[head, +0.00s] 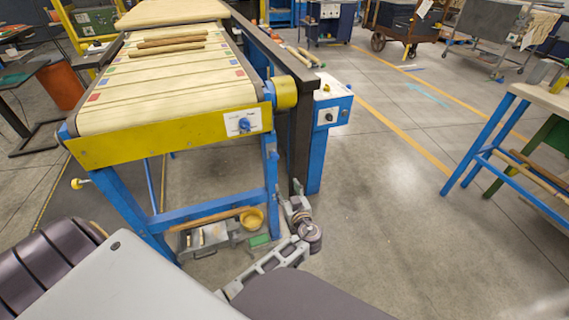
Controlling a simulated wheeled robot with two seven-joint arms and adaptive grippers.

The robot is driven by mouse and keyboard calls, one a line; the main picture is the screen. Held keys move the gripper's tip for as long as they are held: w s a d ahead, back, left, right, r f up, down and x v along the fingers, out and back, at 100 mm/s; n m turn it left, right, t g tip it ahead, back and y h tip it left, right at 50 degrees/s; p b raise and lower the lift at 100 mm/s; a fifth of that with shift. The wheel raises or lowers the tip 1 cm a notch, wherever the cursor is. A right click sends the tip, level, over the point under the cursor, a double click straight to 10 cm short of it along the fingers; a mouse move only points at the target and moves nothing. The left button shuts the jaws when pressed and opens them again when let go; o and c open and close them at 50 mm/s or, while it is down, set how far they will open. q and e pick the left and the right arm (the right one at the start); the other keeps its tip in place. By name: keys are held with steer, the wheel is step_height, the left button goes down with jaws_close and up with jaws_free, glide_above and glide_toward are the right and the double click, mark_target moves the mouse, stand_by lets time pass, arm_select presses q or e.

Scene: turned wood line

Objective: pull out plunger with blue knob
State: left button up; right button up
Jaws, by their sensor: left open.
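The blue knob (244,124) sits on a white plate on the yellow end panel (170,140) of the conveyor. The knob faces me, and I cannot tell how far its plunger stands out. My left gripper (297,204) is low, beside the conveyor's right front leg, below and to the right of the knob and apart from it. Its fingers are small in the view; it is open, and I see nothing held. My right gripper is not in view.
Turned wood pieces (170,43) lie on the conveyor belt (165,90). A blue control box (334,108) with a dark knob stands right of the dark rail. A grey tray (205,240) and a yellow cup (251,219) are below. The floor to the right is clear up to a workbench (550,98).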

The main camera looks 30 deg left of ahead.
mark_target(275, 158)
arm_select(q)
steer(key=r+n+y, duration=0.1)
steer(key=r, duration=0.1)
steer(key=r+n+y+b, duration=0.1)
steer(key=r, duration=0.2)
steer(key=shift+s+a+r+n, duration=0.1)
steer(key=shift+a+r+n, duration=0.1)
steer(key=shift+n, duration=0.2)
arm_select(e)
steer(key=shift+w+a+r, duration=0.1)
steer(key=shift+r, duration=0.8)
arm_select(q)
steer(key=shift+a, duration=0.1)
steer(key=x, duration=1.1)
steer(key=shift+w+a+b, duration=0.1)
steer(key=shift+w+b, duration=0.2)
steer(key=shift+b, duration=0.05)
steer(key=shift+x, duration=1.1)
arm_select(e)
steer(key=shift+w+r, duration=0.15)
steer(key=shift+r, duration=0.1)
arm_select(q)
jaws_close()
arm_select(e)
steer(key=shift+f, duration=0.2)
